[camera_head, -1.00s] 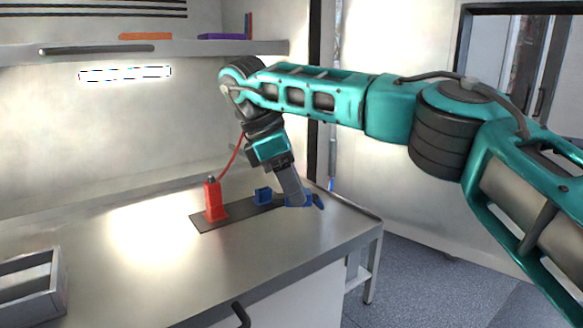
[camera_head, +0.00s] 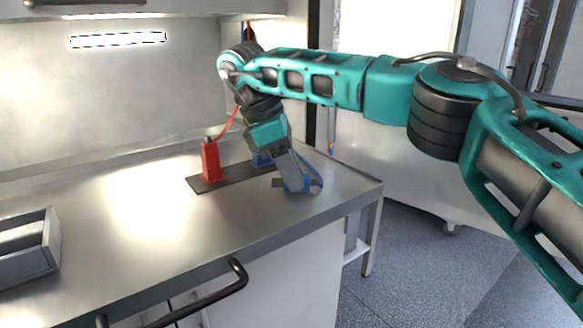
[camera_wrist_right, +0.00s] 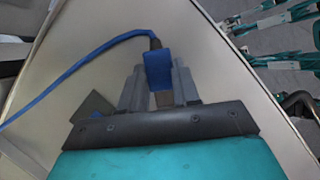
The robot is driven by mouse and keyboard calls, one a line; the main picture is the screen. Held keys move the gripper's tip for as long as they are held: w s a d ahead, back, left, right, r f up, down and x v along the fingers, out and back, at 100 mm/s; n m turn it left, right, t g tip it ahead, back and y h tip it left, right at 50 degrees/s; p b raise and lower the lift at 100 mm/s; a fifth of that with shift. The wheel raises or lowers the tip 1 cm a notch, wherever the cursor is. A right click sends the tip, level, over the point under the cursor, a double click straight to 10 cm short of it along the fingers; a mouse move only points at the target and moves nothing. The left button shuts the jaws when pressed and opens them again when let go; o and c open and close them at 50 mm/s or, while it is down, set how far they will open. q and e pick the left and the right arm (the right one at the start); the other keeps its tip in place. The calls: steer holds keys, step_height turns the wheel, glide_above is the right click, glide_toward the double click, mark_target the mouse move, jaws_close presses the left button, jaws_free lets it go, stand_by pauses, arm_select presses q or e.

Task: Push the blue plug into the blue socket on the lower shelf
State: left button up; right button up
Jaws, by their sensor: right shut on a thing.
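The blue plug (camera_wrist_right: 158,70) is clamped between the two fingers of my right gripper (camera_head: 296,187) in the right wrist view. Its blue cable (camera_wrist_right: 85,62) runs off to the left. In the head view the gripper points down over the bench, just off the right end of a dark base plate (camera_head: 208,183), with blue cable (camera_head: 315,177) showing beside the fingers. I cannot tell whether the plug touches the bench. No blue socket can be made out for certain, and no lower shelf is seen. My left gripper is not in view.
A red block (camera_head: 210,161) with a red cable stands on the plate's left end. A grey tray (camera_head: 50,245) is at the bench's left. The bench (camera_head: 130,215) between is clear; its right edge is close.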

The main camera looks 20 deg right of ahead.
mark_target(281, 180)
steer(key=o, duration=1.1)
steer(key=shift+c, duration=0.2)
steer(key=p+v, duration=0.1)
steer(key=v, duration=0.4)
steer(key=p+v, duration=0.4)
steer(key=v, duration=0.3)
steer(key=shift+r, duration=0.35)
